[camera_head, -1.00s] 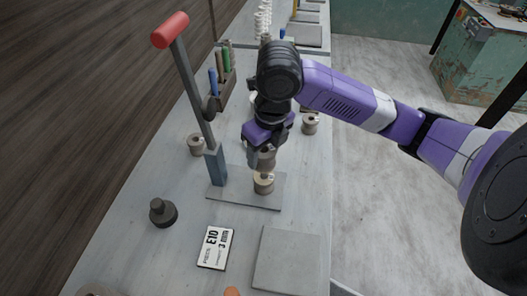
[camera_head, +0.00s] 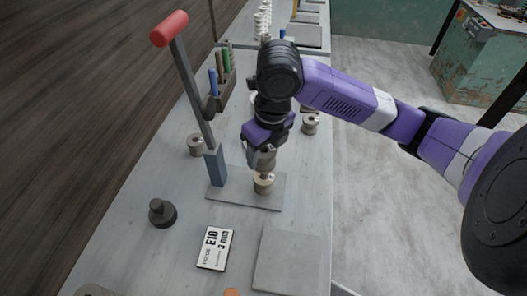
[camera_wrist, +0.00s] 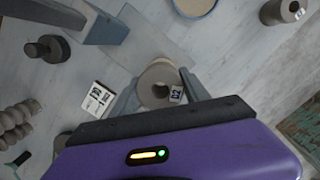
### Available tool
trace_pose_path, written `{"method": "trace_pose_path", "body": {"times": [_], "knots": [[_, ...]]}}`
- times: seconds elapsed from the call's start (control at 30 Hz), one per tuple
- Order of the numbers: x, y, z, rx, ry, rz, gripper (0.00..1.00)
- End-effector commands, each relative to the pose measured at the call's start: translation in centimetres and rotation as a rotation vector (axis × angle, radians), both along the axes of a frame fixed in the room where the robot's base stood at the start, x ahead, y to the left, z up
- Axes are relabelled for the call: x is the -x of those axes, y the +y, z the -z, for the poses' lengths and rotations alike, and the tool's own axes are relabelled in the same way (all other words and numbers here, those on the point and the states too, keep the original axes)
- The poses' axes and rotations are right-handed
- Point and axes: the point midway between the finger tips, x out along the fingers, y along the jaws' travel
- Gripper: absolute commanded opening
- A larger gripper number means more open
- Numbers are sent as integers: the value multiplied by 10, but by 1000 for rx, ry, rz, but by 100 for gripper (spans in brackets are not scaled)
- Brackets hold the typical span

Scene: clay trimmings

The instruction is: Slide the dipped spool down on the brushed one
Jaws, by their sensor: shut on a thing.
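My gripper (camera_head: 262,162) is shut on a grey-tan spool (camera_head: 266,166), held upright and low over the press plate (camera_head: 237,190). A paler cream spool (camera_head: 264,184) stands on that plate directly below it. In the head view the held spool's lower end is at or very near the lower spool's top; I cannot tell whether they touch. In the wrist view the gripper (camera_wrist: 160,100) has its fingers on both sides of a spool (camera_wrist: 158,78) with a dark bore and a tag reading D2.
The press lever (camera_head: 190,85) with its red handle rises left of the plate. Other spools stand at the left (camera_head: 196,145) and right (camera_head: 310,124). A dark knobbed weight (camera_head: 162,212), a label card (camera_head: 215,248) and a bare grey slab (camera_head: 289,260) lie nearer.

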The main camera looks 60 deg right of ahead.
Motion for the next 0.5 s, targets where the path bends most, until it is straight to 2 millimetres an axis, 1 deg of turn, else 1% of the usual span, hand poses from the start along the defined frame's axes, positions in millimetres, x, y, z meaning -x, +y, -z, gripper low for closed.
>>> {"method": "trace_pose_path", "body": {"times": [0.5], "knots": [[0, 0, 14, 0, -1, 0, 1]]}}
